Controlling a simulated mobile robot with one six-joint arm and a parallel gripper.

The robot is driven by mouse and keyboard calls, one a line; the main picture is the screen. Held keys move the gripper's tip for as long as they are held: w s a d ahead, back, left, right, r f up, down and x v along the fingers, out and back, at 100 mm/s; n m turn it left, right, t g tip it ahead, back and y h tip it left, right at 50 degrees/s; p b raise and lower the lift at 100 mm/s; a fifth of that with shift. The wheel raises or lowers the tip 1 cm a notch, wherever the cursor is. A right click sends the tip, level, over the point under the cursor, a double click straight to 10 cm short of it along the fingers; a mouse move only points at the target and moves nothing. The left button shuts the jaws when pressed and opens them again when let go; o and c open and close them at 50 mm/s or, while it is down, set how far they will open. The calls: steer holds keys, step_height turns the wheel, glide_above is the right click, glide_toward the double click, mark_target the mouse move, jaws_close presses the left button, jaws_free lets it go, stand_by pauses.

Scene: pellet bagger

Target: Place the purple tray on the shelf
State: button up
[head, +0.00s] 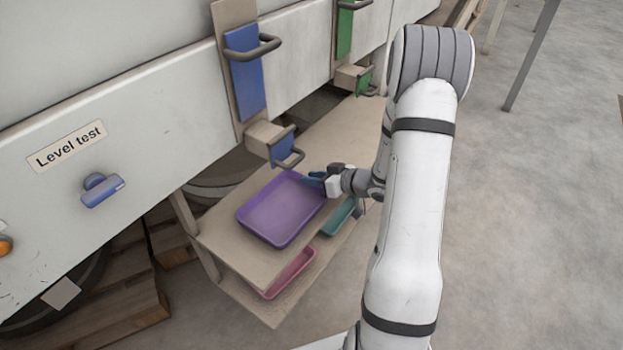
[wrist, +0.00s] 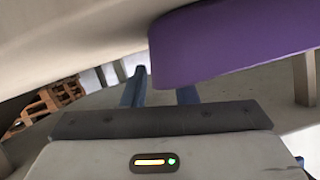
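The purple tray (head: 282,208) appears to lie flat and empty on the upper board of the wooden shelf (head: 228,243). My gripper (head: 313,178) is at the tray's far right corner, low over the board. In the wrist view, the tray's side (wrist: 230,45) fills the upper right. The two blue fingers of my gripper (wrist: 160,90) stand apart there. The tray's edge passes in front of or over the right finger, whose tip is hidden. I cannot tell whether a finger touches the tray.
A pink tray (head: 288,272) and a teal tray (head: 339,217) are on the lower level. A blue-handled chute (head: 285,150) overhangs the board behind the purple tray. A pale machine wall (head: 150,90) stands at left. Open floor (head: 530,220) lies to the right.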

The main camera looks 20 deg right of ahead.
steer(key=shift+r, duration=0.2)
steer(key=p+v, duration=0.3)
steer(key=v, duration=0.8)
steer(key=w+d+r+m+h, duration=0.1)
steer(key=w+d+r+h, duration=0.25)
steer(key=h, duration=0.35)
steer(key=s+a+r+m+g+h, duration=0.2)
steer(key=s+r+m+h, duration=0.1)
steer(key=r+h, duration=0.25)
steer(key=s+a+r+g+y, duration=0.1)
steer(key=s+a+r+g, duration=0.1)
steer(key=s+a, duration=0.5)
steer(key=s+a+r+m+g+y, duration=0.1)
steer(key=s+a+r+g+y, duration=0.1)
steer(key=s+a, duration=0.5)
steer(key=s+r+g, duration=0.1)
steer(key=s+g, duration=0.1)
steer(key=s, duration=0.2)
steer(key=shift+a+g, duration=0.3)
steer(key=shift+y, duration=0.25)
steer(key=shift+r, duration=0.15)
